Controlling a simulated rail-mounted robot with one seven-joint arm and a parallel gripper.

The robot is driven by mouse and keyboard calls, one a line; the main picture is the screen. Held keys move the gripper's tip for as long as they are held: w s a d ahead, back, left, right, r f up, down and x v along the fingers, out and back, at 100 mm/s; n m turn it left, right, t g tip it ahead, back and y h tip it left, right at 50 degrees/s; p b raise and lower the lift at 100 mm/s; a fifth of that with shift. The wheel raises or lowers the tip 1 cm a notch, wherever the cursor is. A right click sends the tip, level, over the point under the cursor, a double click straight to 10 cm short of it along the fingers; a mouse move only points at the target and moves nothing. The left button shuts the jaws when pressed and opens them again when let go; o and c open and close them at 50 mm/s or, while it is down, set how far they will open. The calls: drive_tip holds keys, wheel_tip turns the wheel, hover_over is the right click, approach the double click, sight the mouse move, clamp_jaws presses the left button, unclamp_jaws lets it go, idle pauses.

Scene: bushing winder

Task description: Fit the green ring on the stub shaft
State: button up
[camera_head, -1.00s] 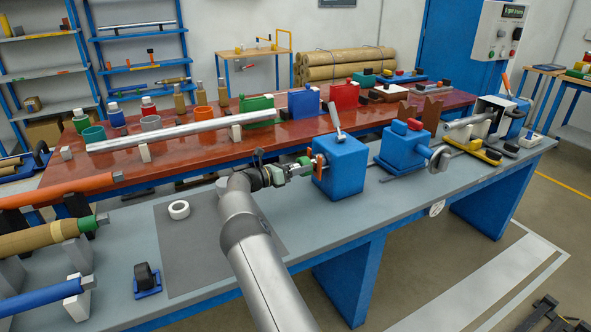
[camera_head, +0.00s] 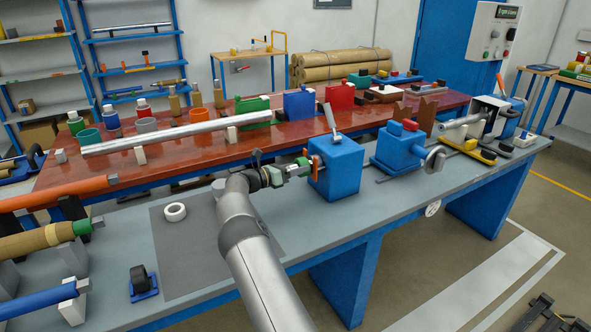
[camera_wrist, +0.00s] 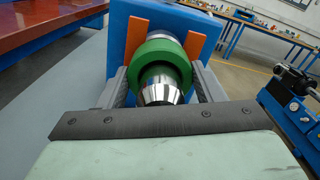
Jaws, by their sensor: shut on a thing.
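The green ring (camera_wrist: 160,57) sits between the two fingers of my gripper (camera_wrist: 160,82) in the wrist view, with one finger against each side. The stub shaft (camera_wrist: 160,91) shows its bright tapered tip through the ring's hole, so the ring is around the shaft. More bright metal shows behind the ring, close to the blue block (camera_wrist: 117,25). In the head view my gripper (camera_head: 297,168) is at the left face of the blue block (camera_head: 337,170). The ring shows there only as a small green patch (camera_head: 303,161).
Orange plates (camera_wrist: 136,37) flank the shaft on the block's face. A second blue unit (camera_head: 398,150) stands to the right on the grey bench. A white ring (camera_head: 175,212) lies on a dark mat to the left. A red table (camera_head: 150,170) runs behind.

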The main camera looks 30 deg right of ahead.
drive_tip(key=shift+d, duration=0.1)
drive_tip(key=shift+d, duration=0.5)
drive_tip(key=o, duration=1.1)
drive_tip(key=shift+c, duration=0.2)
drive_tip(key=shift+a, duration=0.1)
drive_tip(key=a+b, duration=0.1)
drive_tip(key=a, duration=1.6)
drive_tip(key=shift+w+a, duration=0.1)
